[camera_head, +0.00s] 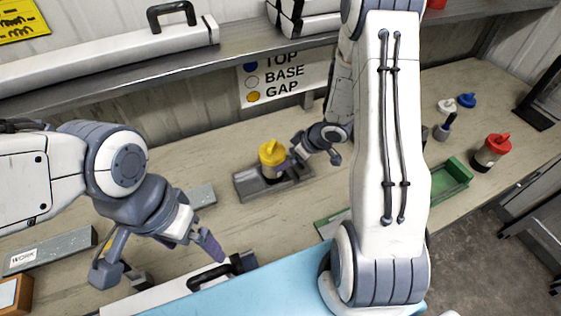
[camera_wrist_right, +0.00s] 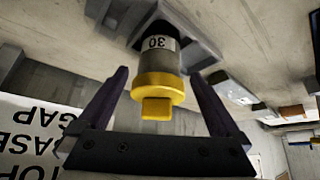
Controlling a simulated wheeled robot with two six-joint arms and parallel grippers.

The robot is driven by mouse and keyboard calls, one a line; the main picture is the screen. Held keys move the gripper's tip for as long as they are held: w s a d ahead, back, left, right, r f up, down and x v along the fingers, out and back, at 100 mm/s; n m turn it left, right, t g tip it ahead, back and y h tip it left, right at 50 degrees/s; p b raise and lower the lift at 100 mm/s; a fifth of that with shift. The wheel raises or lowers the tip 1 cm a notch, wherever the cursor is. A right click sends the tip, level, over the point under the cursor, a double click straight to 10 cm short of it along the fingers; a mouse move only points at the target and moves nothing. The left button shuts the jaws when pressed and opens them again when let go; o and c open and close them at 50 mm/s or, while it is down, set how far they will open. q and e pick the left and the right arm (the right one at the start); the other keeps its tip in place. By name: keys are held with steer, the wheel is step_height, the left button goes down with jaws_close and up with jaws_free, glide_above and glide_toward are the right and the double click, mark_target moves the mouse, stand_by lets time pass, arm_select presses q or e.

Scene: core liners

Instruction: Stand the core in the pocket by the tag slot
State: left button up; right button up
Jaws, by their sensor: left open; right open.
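The core (camera_head: 270,160) is a grey cylinder with a yellow cap, standing upright in the grey block (camera_head: 290,190) in the middle of the bench. In the right wrist view the core (camera_wrist_right: 160,62) carries a label reading 30, and its yellow cap faces the camera. My right gripper (camera_head: 314,154) is open just right of the core; in its wrist view the fingers (camera_wrist_right: 158,80) lie either side of the core, apart from it. My left gripper (camera_head: 178,262) is open and empty above the bench's front left. I cannot clearly make out a tag slot.
A red-capped container (camera_head: 491,152) stands at the right, near a green tray (camera_head: 457,172) and blue (camera_head: 467,100) and white caps. A sign (camera_head: 285,78) lists TOP, BASE and GAP. A shelf (camera_head: 120,80) overhangs the back. A black-handled case (camera_head: 180,292) lies in front.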

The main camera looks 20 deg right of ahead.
mark_target(276, 164)
steer(key=shift+p+v, duration=0.3)
steer(key=shift+v, duration=1.5)
steer(key=b+x, duration=0.1)
steer(key=x, duration=1)
steer(key=shift+w+a+f, duration=0.1)
steer(key=shift+f, duration=0.2)
steer(key=shift+w, duration=0.2)
steer(key=shift+s+r, duration=0.1)
steer(key=shift+r, duration=1.65)
